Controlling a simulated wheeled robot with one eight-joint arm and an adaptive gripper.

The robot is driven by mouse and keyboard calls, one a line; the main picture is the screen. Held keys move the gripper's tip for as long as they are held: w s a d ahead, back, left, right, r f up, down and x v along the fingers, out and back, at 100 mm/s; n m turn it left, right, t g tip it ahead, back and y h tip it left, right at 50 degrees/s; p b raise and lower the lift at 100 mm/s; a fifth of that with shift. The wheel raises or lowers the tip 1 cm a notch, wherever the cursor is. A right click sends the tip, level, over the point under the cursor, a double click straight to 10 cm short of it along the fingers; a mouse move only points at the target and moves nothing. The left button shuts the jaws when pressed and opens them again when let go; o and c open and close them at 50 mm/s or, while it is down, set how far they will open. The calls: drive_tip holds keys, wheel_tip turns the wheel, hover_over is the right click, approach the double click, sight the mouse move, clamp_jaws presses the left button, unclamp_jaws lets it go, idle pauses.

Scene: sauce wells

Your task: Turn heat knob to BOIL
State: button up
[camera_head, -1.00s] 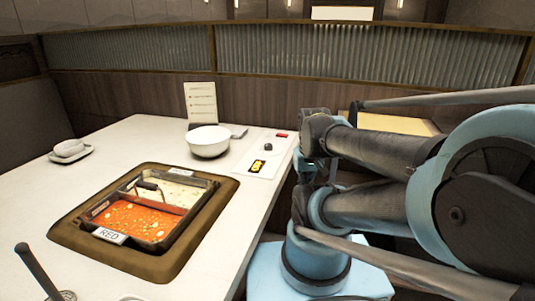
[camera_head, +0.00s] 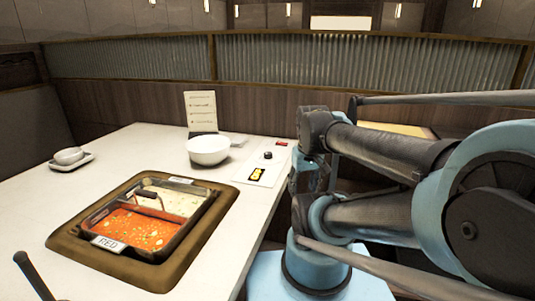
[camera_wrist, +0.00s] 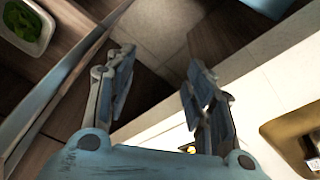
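The heat knob (camera_head: 268,155) is a small dark round knob on a pale control panel (camera_head: 242,178) at the table's right edge, in the head view. A yellow-lit display (camera_head: 256,174) sits on the panel in front of the knob. Its lettering and the knob's setting are too small to read. My gripper (camera_wrist: 160,62) shows in the wrist view with its two fingers spread apart and nothing between them. It points past the table's edge toward the floor. The knob is not clearly seen in the wrist view, and the gripper is apart from it.
A divided pot (camera_head: 150,218) with red and pale broth is sunk in the white table (camera_head: 50,203). A white bowl (camera_head: 208,150) and an upright menu card (camera_head: 200,112) stand left of the panel. A red item (camera_head: 281,144) lies behind the knob. A green-filled tray (camera_wrist: 27,22) shows in the wrist view.

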drive_tip(key=w+a+r+n, duration=0.3)
drive_tip(key=w+r+n, duration=0.4)
drive_tip(key=w+r, duration=0.45)
drive_tip(key=n+g, duration=0.2)
drive_tip(key=n, duration=0.7)
approach(267, 153)
wheel_tip(267, 153, down, 9)
drive_tip(key=shift+w+d+r, duration=0.1)
drive_tip(key=shift+w, duration=0.05)
drive_tip(key=shift+c, duration=0.6)
drive_tip(key=c, duration=1)
